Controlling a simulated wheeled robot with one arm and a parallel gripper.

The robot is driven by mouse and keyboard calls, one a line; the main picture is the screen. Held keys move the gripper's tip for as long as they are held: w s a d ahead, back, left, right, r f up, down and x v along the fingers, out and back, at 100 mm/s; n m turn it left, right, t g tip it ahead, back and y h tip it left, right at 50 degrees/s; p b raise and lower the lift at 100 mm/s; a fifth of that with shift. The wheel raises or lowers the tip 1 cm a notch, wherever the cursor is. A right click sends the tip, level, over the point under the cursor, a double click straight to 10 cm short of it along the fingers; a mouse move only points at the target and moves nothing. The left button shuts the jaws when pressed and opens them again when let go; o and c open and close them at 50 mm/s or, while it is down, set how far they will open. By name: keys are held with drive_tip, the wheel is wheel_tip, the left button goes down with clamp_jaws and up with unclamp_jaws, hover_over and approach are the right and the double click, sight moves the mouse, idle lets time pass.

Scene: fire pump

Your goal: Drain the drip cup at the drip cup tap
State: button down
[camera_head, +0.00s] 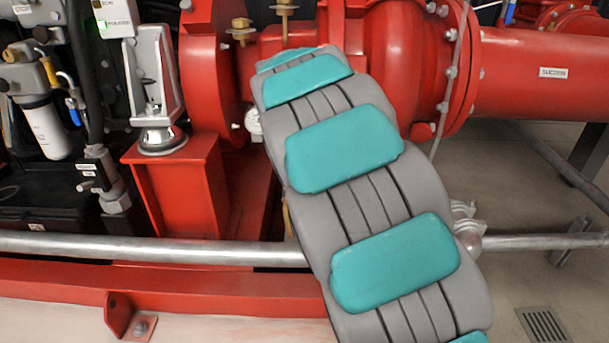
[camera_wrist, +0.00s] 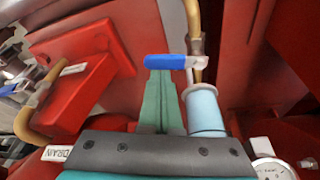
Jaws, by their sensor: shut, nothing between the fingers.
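In the wrist view, a tap with a blue lever (camera_wrist: 166,61) sits on a brass pipe (camera_wrist: 195,28) coming from the top. The lever lies crosswise, pointing left from its pale metal body. My gripper (camera_wrist: 160,78) has its teal fingers shut and empty, with the tips right at the lever; I cannot tell whether they touch it. A pale blue cylinder (camera_wrist: 206,112) with a rimmed end stands just right of the fingers, below the tap body. I cannot tell whether it is the drip cup. In the head view my arm hides the tap and gripper.
A DRAIN label (camera_wrist: 57,153) and a round gauge (camera_wrist: 273,169) flank my gripper. Red metal housing (camera_wrist: 85,75) and a curved brass pipe (camera_wrist: 35,120) lie left. A horizontal grey rail (camera_head: 150,248) crosses before the red pump (camera_head: 390,55).

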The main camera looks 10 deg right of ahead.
drive_tip(key=s+a+m+g+p, duration=0.1)
drive_tip(key=m, duration=0.3)
drive_tip(key=s+a+m+g+h+p, duration=0.1)
drive_tip(key=m, duration=0.3)
drive_tip(key=s+a+m+g+p, duration=0.1)
drive_tip(key=a+m, duration=0.1)
drive_tip(key=m, duration=0.3)
drive_tip(key=shift+s+a+g+h, duration=0.1)
drive_tip(key=shift+s+g+h, duration=0.2)
drive_tip(key=shift+g, duration=0.1)
drive_tip(key=shift+p, duration=0.3)
idle(0.3)
wheel_tip(320, 180, up, 9)
drive_tip(key=shift+d+r, duration=0.2)
drive_tip(key=shift+d, duration=0.05)
idle(0.9)
